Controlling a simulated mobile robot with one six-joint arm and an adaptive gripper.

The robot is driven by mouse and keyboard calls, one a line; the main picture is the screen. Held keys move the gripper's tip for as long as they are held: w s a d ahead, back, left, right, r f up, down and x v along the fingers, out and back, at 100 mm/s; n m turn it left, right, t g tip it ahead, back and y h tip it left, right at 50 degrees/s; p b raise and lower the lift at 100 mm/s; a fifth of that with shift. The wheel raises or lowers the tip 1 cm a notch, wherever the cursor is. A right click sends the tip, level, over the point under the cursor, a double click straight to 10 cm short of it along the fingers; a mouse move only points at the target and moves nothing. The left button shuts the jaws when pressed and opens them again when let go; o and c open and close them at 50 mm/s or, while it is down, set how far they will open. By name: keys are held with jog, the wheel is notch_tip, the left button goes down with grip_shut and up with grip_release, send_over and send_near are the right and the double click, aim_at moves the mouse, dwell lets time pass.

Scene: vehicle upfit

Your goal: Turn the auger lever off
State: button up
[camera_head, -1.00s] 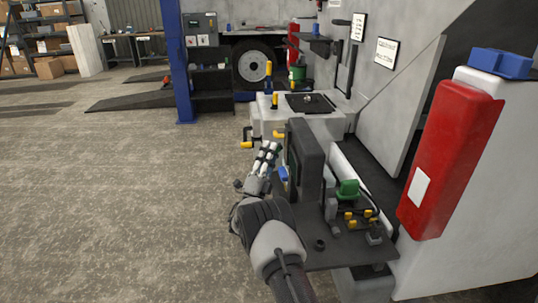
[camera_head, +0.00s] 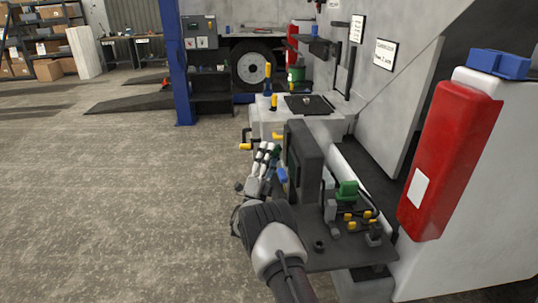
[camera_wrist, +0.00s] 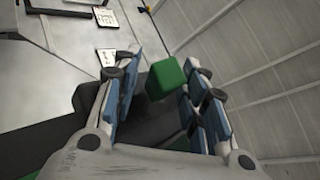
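My gripper (camera_head: 265,157) is at the left side of a dark upright box (camera_head: 305,150) on the machine's side shelf. In the wrist view its two blue-padded fingers (camera_wrist: 158,95) stand apart, so it is open. A green block (camera_wrist: 166,80) shows between the fingers, nearer the right one, with a gap on the left; contact on the right is unclear. A blue handle (camera_head: 282,174) is just right of my gripper in the head view. Yellow-handled levers (camera_head: 274,101) stand farther back on the white housing. No readable label shows which handle is the auger lever.
A green part (camera_head: 347,190) and several yellow knobs (camera_head: 350,217) sit on the dark shelf (camera_head: 325,257) right of my arm. A yellow-tipped handle (camera_head: 245,146) juts out left of the housing. The floor at left is clear.

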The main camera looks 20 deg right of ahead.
jog(key=shift+a, duration=0.1)
jog(key=v, duration=0.7)
jog(key=shift+f, duration=0.15)
jog(key=shift+s, duration=0.1)
jog(key=shift+a, duration=0.1)
